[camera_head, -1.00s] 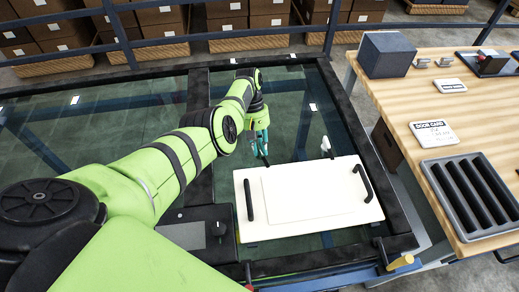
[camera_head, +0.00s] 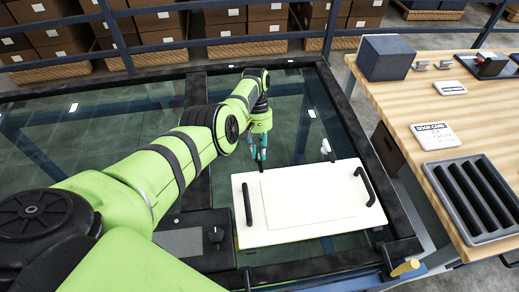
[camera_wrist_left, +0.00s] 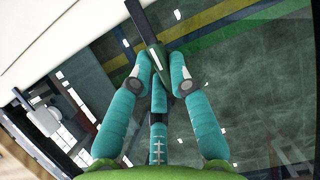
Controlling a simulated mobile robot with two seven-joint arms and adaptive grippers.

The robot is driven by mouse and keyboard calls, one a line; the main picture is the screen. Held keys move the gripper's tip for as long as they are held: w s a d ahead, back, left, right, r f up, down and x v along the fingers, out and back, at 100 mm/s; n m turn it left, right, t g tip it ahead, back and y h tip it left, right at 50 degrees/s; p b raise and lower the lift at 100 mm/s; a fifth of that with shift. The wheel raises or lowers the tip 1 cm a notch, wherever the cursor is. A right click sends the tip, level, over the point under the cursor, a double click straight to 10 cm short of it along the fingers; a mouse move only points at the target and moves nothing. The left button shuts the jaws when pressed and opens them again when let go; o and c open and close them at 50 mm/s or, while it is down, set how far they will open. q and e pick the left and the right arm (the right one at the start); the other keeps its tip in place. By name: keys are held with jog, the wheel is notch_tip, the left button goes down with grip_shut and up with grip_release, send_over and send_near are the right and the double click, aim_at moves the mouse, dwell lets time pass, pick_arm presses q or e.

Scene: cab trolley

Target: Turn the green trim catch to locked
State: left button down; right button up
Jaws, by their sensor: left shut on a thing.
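My left gripper (camera_head: 260,158) has teal fingers and points down at the far edge of a white panel (camera_head: 318,205). In the left wrist view the gripper (camera_wrist_left: 157,85) is shut on a dark, narrow lever with a faint green edge (camera_wrist_left: 143,35), apparently the green trim catch. The lever runs up between the fingertips towards the panel's edge. In the head view the fingers hide the catch. The catch's exact angle and any lock marking cannot be read. My right gripper is not in view.
The panel carries two black handles (camera_head: 247,204) and lies on dark glass (camera_head: 120,130) in a black frame. A white upright piece (camera_head: 326,148) stands at its far edge, right of the gripper. A wooden table (camera_head: 400,105) with a slotted tray (camera_head: 478,198) is at right.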

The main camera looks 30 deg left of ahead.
pick_arm(q)
jog(key=c, duration=1.1)
grip_release()
jog(key=shift+s+f, duration=0.1)
jog(key=shift+f, duration=0.05)
jog(key=shift+c, duration=0.2)
jog(key=v, duration=0.7)
jog(key=shift+r, duration=0.3)
